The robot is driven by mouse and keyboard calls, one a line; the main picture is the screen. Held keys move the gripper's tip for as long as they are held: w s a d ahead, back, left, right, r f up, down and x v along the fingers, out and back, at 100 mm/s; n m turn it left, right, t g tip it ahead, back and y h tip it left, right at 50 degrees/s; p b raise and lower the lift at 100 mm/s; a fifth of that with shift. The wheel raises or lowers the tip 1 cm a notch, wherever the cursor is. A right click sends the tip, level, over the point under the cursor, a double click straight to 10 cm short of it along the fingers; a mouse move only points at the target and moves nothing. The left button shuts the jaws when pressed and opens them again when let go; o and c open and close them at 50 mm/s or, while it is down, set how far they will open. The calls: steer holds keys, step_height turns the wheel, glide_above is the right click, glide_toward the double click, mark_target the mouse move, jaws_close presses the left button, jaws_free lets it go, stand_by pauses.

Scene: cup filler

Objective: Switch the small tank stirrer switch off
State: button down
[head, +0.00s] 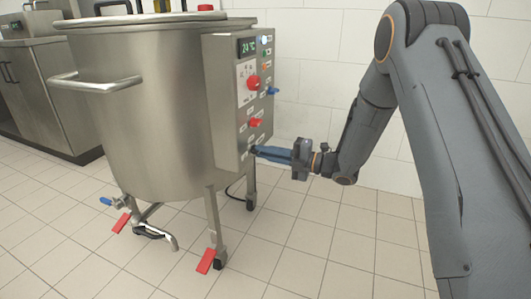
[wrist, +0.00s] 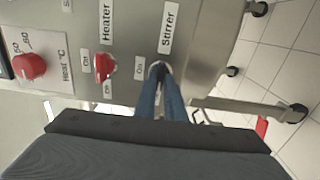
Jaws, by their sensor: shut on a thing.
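The steel tank (head: 150,110) has a control panel (head: 222,100) on its right side. The small dark stirrer switch (wrist: 157,68) sits low on the panel, by the "Stirrer" label (wrist: 166,28). My gripper (head: 258,150) reaches in from the right, and its blue fingers are shut on the switch. In the wrist view the fingertips (wrist: 160,74) close around the switch and partly hide it. An "On" label (wrist: 140,70) shows just left of the switch. The fingers cover the other side, and I cannot tell the switch's exact position.
The red heater switch (wrist: 105,66) is beside the stirrer switch in the wrist view. The red heat knob (wrist: 30,66) is farther left. A display (head: 247,46) tops the panel. Tank legs (head: 214,225) with red pedals stand on the tiled floor. The floor right of the tank is clear.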

stand_by(0.3)
steer(key=c, duration=1.8)
jaws_free()
steer(key=shift+c, duration=0.2)
steer(key=p+v, duration=0.2)
steer(key=v, duration=0.5)
steer(key=shift+s+d, duration=0.15)
steer(key=shift+d, duration=0.2)
